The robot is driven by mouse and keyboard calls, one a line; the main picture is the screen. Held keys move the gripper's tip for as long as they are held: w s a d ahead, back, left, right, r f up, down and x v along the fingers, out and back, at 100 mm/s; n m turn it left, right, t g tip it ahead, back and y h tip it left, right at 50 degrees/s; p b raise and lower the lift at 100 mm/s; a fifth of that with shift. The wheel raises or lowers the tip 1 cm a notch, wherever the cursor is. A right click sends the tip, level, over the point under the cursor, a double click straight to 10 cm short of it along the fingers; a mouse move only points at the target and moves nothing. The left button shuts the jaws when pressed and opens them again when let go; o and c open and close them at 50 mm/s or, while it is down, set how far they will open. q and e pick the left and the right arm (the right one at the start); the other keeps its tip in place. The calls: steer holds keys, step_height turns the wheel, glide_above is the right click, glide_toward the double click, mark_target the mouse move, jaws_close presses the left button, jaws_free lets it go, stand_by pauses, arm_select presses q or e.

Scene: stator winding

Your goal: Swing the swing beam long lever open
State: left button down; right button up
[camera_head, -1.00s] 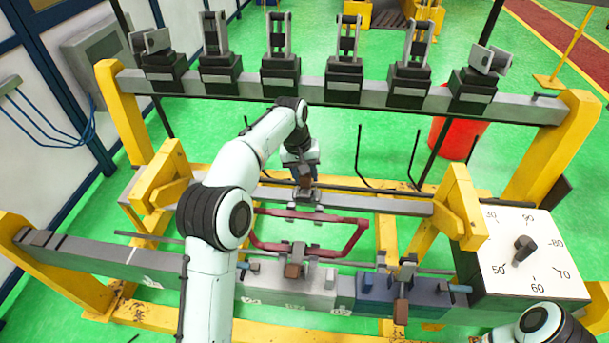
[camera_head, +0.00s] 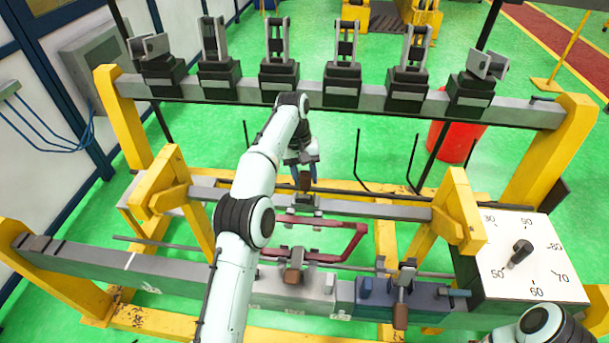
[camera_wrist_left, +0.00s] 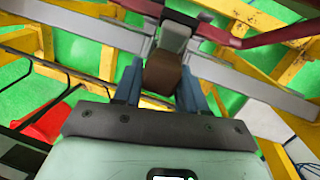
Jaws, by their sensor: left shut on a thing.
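The swing beam (camera_head: 375,209) is a grey bar running between two yellow posts. Its lever ends in a brown block handle (camera_head: 305,180), which stands up near the beam's middle. My left gripper (camera_head: 304,176) reaches down over it with its blue fingers on either side. In the left wrist view the brown handle (camera_wrist_left: 162,76) sits between the blue fingers (camera_wrist_left: 158,88), and a grey bracket joins it to the beam. My left gripper is shut on this handle. Only a link of my right arm shows at the lower right of the head view; its gripper is out of view.
A dark red frame (camera_head: 345,245) lies in front of the beam. Two shorter brown-handled clamps (camera_head: 293,272) (camera_head: 401,312) stand on the front rail. A dial box (camera_head: 525,255) is at right. A rear rail (camera_head: 390,97) carries several black clamp blocks.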

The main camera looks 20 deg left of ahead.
arm_select(q)
steer(key=shift+d+f, duration=0.1)
steer(key=shift+f, duration=0.05)
steer(key=c, duration=0.8)
jaws_free()
steer(key=shift+o, duration=0.2)
steer(key=shift+w, duration=0.15)
steer(key=shift+s, duration=0.25)
